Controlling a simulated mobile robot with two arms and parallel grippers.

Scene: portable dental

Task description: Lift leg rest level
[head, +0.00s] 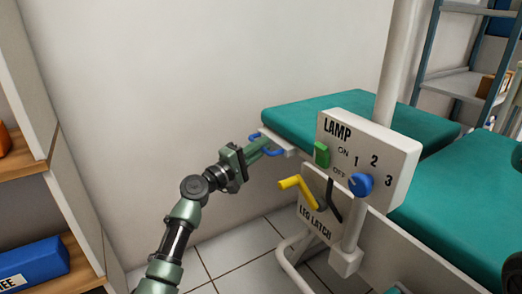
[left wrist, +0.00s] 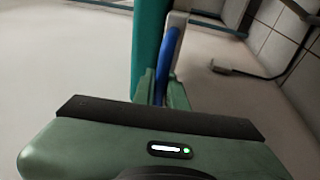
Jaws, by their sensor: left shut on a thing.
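The leg rest is a teal pad (head: 350,112) at the end of the chair, with a blue handle (head: 276,153) on its near left end. The pad looks roughly level in the head view, but its exact angle is hard to tell. My left gripper (head: 266,146) is shut on the blue handle. In the left wrist view the fingers (left wrist: 161,88) close around the blue handle (left wrist: 170,48), beside the teal pad edge (left wrist: 148,45). A yellow lever (head: 298,188) sticks out left from the leg latch panel (head: 311,215).
A white lamp box (head: 390,150) with a green switch (head: 321,154) and a blue knob (head: 361,184) stands close right of my left gripper, by a white pole (head: 398,50). Wooden shelves (head: 50,165) stand at left.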

